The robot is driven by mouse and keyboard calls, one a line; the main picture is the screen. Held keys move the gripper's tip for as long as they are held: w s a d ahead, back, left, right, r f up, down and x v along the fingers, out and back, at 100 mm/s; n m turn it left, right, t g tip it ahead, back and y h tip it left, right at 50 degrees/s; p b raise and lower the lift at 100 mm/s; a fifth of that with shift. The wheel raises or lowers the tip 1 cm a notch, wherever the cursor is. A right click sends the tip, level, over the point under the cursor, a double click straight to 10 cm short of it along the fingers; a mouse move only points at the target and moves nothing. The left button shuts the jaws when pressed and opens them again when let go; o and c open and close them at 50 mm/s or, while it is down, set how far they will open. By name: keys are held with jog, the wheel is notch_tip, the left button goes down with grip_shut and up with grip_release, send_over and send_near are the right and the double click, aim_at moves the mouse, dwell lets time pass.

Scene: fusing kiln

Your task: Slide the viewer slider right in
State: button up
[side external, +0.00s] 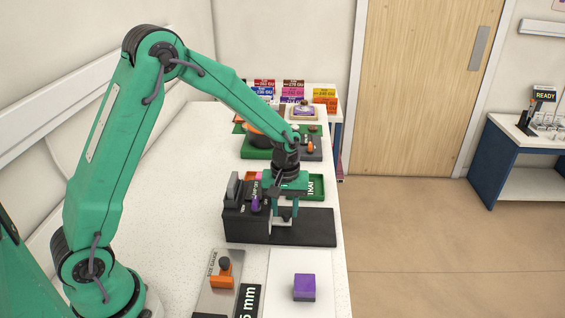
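A black box-shaped device (238,222) stands on the white bench, with a purple knob (255,204) on its front and a low black base (312,230) reaching right. I take it to be the viewer, but its label is too small to read, and I cannot single out its slider. My gripper (285,218) points down just right of the black box, above or at the near part of the base. Its two teal fingers stand apart, with a pale gap between them. Whether a fingertip touches the device is hidden or too small to tell.
In front lie a grey plate with an orange slider (221,278), a black "5 mm" label (248,302) and a purple block (304,286) on a white sheet. Behind are a green-based item (258,148) and colored boxes (292,90). The bench's right edge is close.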

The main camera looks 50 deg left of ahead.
jog(key=shift+f, duration=0.1)
jog(key=shift+w+d, duration=0.5)
notch_tip(320, 180, up, 8)
jog(key=shift+r, duration=0.1)
jog(key=shift+s+r+m+t, duration=1.3)
jog(key=shift+s+r+m, duration=0.7)
jog(key=shift+s+r, duration=3.1)
jog(key=s+r+m+t, duration=0.1)
jog(key=s+m, duration=0.1)
jog(key=s, duration=0.4)
jog(key=s+a+r+m+t, duration=0.1)
jog(key=s+r+m, duration=0.1)
jog(key=s, duration=0.4)
jog(key=shift+a+m+t, duration=0.2)
jog(key=shift+m+t, duration=0.2)
jog(key=shift+s+f, duration=0.1)
jog(key=shift+s, duration=0.1)
